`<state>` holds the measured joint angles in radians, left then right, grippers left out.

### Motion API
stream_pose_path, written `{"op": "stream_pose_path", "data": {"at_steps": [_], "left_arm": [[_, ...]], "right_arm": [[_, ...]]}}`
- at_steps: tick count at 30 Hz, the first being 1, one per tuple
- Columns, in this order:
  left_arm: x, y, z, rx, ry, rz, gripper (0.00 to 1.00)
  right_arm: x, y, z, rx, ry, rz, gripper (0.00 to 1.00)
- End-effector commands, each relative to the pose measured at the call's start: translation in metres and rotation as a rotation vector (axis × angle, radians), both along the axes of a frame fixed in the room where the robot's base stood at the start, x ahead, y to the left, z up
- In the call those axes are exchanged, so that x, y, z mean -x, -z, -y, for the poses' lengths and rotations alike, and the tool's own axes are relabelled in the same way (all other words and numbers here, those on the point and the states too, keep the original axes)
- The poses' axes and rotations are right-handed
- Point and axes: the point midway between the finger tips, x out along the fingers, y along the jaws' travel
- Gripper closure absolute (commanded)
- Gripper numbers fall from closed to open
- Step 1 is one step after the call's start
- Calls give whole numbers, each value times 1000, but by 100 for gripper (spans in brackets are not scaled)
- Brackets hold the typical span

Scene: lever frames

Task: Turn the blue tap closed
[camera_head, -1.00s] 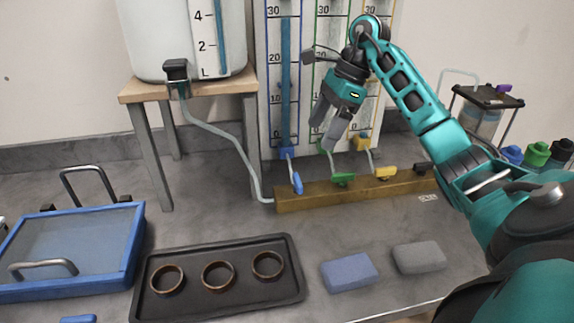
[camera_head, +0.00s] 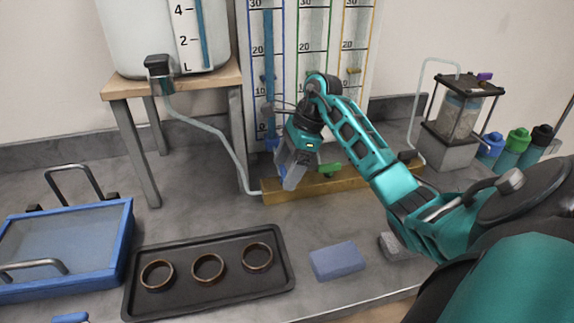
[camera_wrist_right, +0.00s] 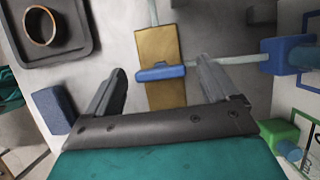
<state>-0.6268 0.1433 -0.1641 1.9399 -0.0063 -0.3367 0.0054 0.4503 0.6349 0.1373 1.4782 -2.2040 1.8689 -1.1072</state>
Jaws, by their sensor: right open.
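The blue tap (camera_wrist_right: 162,73) shows in the right wrist view as a blue bar lever on the wooden block (camera_wrist_right: 156,48). The lever lies across the block, roughly in line with the clear tube on its right. My right gripper (camera_wrist_right: 162,88) is open, with one finger on each side of the lever and visible gaps between. In the head view my right gripper (camera_head: 291,180) points down over the left part of the wooden block (camera_head: 350,184) and hides the blue tap. My left gripper is not in view.
The green tap (camera_head: 330,169) sits just right of my right gripper. Measuring columns (camera_head: 313,60) stand behind. A tank (camera_head: 120,40) on a wooden stand is at the left. A black tray (camera_head: 185,304) with rings and a blue sponge (camera_head: 337,260) lie in front.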

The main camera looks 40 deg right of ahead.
Motion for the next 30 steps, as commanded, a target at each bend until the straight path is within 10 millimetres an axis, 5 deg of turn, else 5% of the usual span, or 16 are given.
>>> {"op": "stream_pose_path", "data": {"at_steps": [4, 21, 30], "left_arm": [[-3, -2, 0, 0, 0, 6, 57], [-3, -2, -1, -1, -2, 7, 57], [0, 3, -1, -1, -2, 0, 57]], "right_arm": [[0, 0, 0, 0, 0, 0, 13], [0, 0, 0, 0, 1, 0, 67], [1, 0, 1, 2, 34, 0, 69]]}}
